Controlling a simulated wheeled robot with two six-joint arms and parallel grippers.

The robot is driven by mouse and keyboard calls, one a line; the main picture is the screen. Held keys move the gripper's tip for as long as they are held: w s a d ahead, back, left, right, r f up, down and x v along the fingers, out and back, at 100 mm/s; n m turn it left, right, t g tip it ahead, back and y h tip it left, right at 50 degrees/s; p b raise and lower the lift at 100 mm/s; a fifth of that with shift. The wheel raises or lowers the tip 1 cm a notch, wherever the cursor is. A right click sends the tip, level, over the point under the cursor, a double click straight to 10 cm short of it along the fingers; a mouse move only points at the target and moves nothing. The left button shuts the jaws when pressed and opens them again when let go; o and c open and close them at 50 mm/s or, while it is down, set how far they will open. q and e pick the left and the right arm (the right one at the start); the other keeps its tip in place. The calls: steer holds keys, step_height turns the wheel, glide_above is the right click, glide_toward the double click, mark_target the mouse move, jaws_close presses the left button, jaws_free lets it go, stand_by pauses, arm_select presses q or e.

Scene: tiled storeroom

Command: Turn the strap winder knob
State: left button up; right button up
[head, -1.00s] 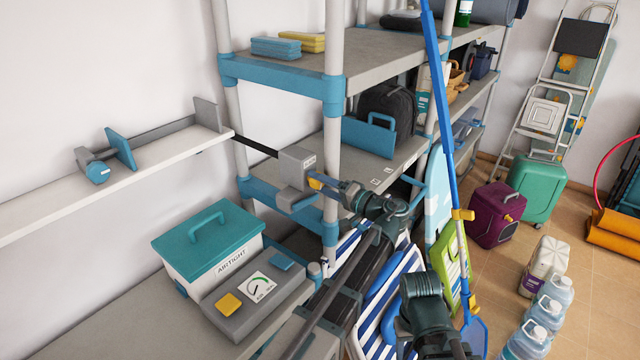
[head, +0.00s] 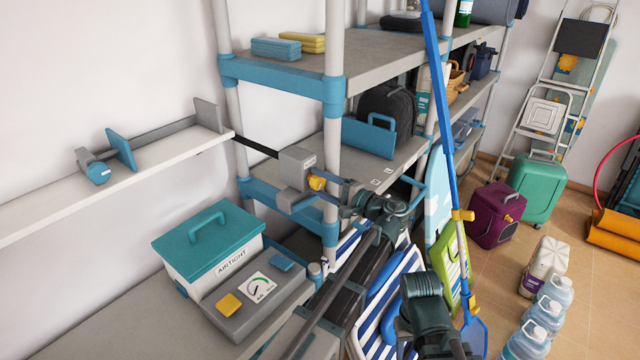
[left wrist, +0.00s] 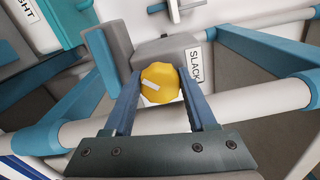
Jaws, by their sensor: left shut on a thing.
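The strap winder is a grey box (head: 297,168) with a small label, fixed by the shelf post; a dark strap (head: 255,147) runs from it to the wall shelf. Its yellow knob (head: 317,183) faces my left gripper (head: 327,187). My right gripper is not in view.
A teal-lidded box (head: 215,255) and a grey gauge unit (head: 255,300) stand on the lower left shelf. The grey-white shelf post (head: 333,150) is close beside the winder. A blue pole (head: 450,150) stands to the right. Bottles (head: 540,320) stand on the floor.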

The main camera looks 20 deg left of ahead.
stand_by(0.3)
arm_select(q)
steer(key=o, duration=1.4)
steer(key=shift+s+d, duration=0.1)
steer(key=shift+d, duration=0.05)
